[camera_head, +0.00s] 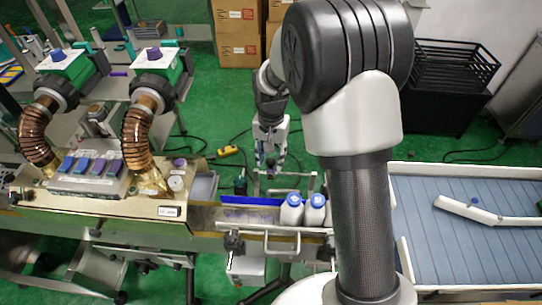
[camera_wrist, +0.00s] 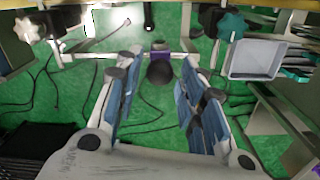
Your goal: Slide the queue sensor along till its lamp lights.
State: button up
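My gripper (camera_head: 270,160) hangs over the far side of the conveyor, short of the bottles. In the wrist view its two blue-padded fingers (camera_wrist: 160,62) stand wide apart, with nothing clamped between them. A round black knob-like part with a purple piece on it (camera_wrist: 160,70) shows in the gap near the fingertips. It may belong to the queue sensor, but I cannot tell, nor whether the fingers touch it. In the head view a small dark upright part (camera_head: 240,183) stands by the conveyor's far edge, left of my gripper. I see no lit lamp.
White bottles with blue caps (camera_head: 291,211) stand on the conveyor (camera_head: 245,216) beside a blue rail (camera_head: 250,201). A machine with two copper hoses (camera_head: 137,136) is at left. A wide blue-grey belt (camera_head: 430,235) is at right. Black crates (camera_head: 455,70) stand behind.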

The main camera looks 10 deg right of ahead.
grip_shut()
dwell(0.3)
jog(key=s+d, duration=0.2)
jog(key=d, duration=0.4)
jog(key=shift+d+p, duration=0.3)
jog(key=shift+p, duration=0.1)
jog(key=shift+o, duration=1.5)
grip_release()
jog(key=shift+r, duration=0.1)
